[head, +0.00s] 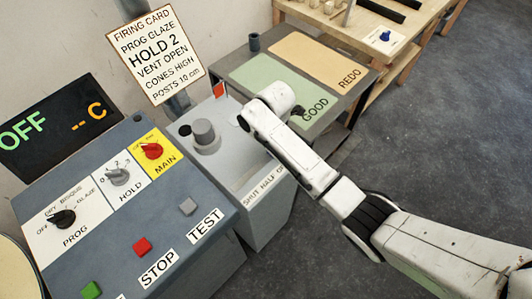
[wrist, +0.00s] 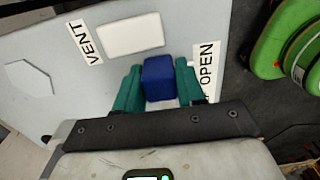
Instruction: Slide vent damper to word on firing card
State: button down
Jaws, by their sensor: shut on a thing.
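The firing card (head: 155,55) in the head view reads "VENT OPEN". The vent damper's blue knob (wrist: 158,78) shows in the wrist view between the green fingers of my gripper (wrist: 160,85), which is shut on it. The knob is beside the "OPEN" label (wrist: 206,70), with the "VENT" label (wrist: 86,42) to the upper left. In the head view the damper is hidden behind my arm (head: 300,150), and the label "SHUT HALF O..." (head: 265,188) on the grey cabinet (head: 262,215) is partly covered.
The control panel (head: 120,195) with knobs and buttons stands at left. Behind is a table with "GOOD" (head: 315,110) and "REDO" (head: 350,80) areas. Floor at right is open.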

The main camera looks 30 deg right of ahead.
jog(key=c, duration=0.8)
grip_release()
jog(key=shift+w+d, duration=0.1)
jog(key=shift+d, duration=0.2)
jog(key=shift+o, duration=0.2)
jog(key=shift+a+r, duration=0.1)
jog(key=shift+r, duration=0.05)
notch_tip(320, 180, up, 11)
jog(key=shift+f, duration=0.2)
jog(key=shift+f, duration=0.1)
jog(key=s+a+f+m, duration=0.1)
jog(key=s, duration=0.1)
jog(key=s+a+f+m+y, duration=0.1)
jog(key=s+a+f+m, duration=0.2)
jog(key=s+m, duration=0.1)
jog(key=shift+s+a+f, duration=0.15)
jog(key=shift+s+a, duration=0.05)
jog(key=shift+s, duration=0.15)
jog(key=s+d+f+m, duration=0.1)
jog(key=s+d+m, duration=0.1)
jog(key=s+m, duration=0.3)
jog(key=s+d+f+m, duration=0.1)
jog(key=s+d+m, duration=0.2)
jog(key=s+m, duration=0.3)
jog(key=s+d+f+m+t+h, duration=0.1)
jog(key=s+m, duration=0.5)
jog(key=s, duration=0.7)
jog(key=shift+d, duration=0.8)
